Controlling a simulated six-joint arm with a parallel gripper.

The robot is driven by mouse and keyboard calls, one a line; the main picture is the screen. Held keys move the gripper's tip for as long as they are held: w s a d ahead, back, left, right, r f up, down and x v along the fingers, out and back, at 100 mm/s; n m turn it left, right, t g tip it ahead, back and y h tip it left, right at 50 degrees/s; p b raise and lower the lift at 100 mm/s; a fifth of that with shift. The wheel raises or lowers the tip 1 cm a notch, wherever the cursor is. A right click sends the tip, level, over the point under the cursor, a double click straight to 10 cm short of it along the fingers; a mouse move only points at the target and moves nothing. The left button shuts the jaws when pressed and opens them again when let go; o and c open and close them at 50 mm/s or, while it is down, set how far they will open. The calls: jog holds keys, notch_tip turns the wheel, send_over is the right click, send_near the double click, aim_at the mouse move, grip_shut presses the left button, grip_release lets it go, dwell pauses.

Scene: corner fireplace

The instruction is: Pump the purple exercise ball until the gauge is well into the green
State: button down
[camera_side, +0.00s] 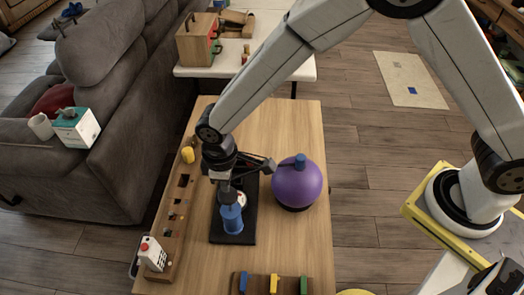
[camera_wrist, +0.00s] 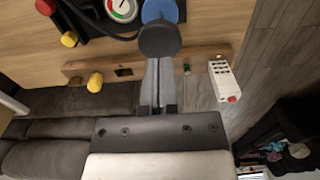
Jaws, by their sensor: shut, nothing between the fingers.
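The purple exercise ball (camera_side: 297,185) sits on a dark ring on the wooden table, with a blue cap (camera_side: 300,161) on top. To its left stands the pump, a blue cylinder (camera_side: 231,218) on a black base (camera_side: 233,239). The pump's dark round knob (camera_wrist: 160,41) and blue body (camera_wrist: 165,9) show in the wrist view. My gripper (camera_side: 227,187) is shut and empty, pointing down over the pump. In the wrist view its fingertips (camera_wrist: 159,64) meet the knob's edge; contact is unclear. The gauge (camera_wrist: 122,8) shows red and green marks; its needle is too small to read.
A slotted wooden rail (camera_side: 166,226) runs along the table's left edge, with a white remote (camera_side: 152,253) at its near end. A wooden strip with coloured pegs (camera_side: 272,284) lies at the front.

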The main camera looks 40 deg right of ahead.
jog(key=shift+r, duration=2.5)
jog(key=shift+d+r, duration=0.15)
jog(key=shift+d, duration=0.2)
jog(key=s+d+r+m+t, duration=0.1)
jog(key=s+d+m, duration=0.3)
jog(key=d, duration=0.9)
jog(key=s+d+r+m+t, duration=0.1)
jog(key=s+d+r+m, duration=0.2)
jog(key=d, duration=1)
jog(key=shift+s+r+m+t, duration=0.3)
jog(key=shift+s+m, duration=0.7)
jog(key=shift+s, duration=0.2)
